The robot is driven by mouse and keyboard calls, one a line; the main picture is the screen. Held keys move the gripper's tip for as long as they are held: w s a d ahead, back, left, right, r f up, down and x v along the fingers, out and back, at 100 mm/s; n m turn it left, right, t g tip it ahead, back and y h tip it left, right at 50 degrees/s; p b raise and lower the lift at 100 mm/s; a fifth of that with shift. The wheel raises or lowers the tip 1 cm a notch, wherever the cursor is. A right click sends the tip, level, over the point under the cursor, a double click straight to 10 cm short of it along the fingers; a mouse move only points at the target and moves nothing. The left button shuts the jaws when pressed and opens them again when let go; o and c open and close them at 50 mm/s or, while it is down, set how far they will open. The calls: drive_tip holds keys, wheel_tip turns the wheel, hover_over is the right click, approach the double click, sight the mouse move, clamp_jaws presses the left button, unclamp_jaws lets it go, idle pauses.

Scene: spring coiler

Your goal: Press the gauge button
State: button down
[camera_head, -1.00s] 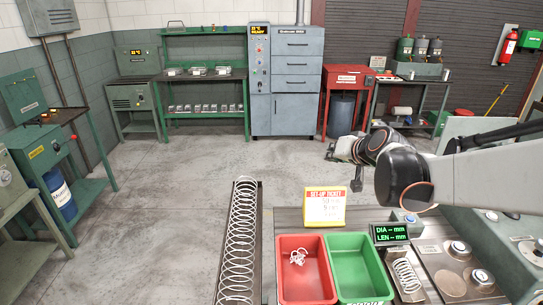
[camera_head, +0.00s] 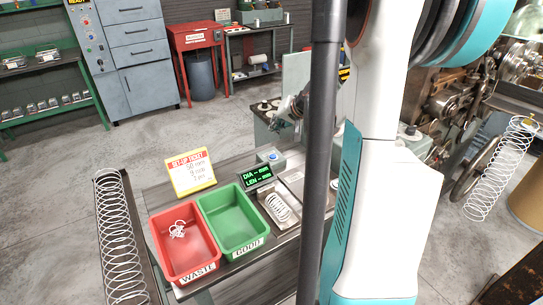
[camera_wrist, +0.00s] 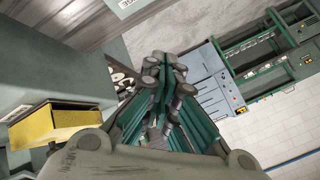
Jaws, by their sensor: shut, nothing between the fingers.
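The gauge display (camera_head: 257,177) reads DIA and LEN with dashes in green, on the bench beside the green bin. A small box with a round pale-blue button top (camera_head: 271,155) sits just behind it; it looks like the gauge button. A coiled spring (camera_head: 279,207) lies in the gauge cradle in front of the display. My gripper (camera_head: 290,112) is behind and above the bench, partly hidden by my arm. In the wrist view my gripper (camera_wrist: 167,85) has its fingers together, with nothing between them. The button is not recognisable in the wrist view.
The red waste bin (camera_head: 184,243) holds a small white tangle of spring. The green good bin (camera_head: 234,222) looks empty. The set-up ticket (camera_head: 190,172) stands behind them. A long spring (camera_head: 118,238) lies in a trough at left. Machinery (camera_head: 450,95) stands at right.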

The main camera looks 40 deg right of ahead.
sight(275, 155)
idle(0.3)
wheel_tip(275, 155, down, 9)
drive_tip(key=b, duration=0.6)
drive_tip(key=shift+r, duration=0.15)
drive_tip(key=shift+b, duration=0.3)
idle(0.9)
drive_tip(key=shift+f+b, duration=0.3)
drive_tip(key=shift+f, duration=0.15)
drive_tip(key=shift+f, duration=0.35)
idle(0.5)
drive_tip(key=shift+r, duration=0.15)
idle(0.3)
drive_tip(key=shift+r+p, duration=0.35)
drive_tip(key=shift+r, duration=0.35)
drive_tip(key=shift+r+p, duration=1.8)
drive_tip(key=shift+r, duration=0.65)
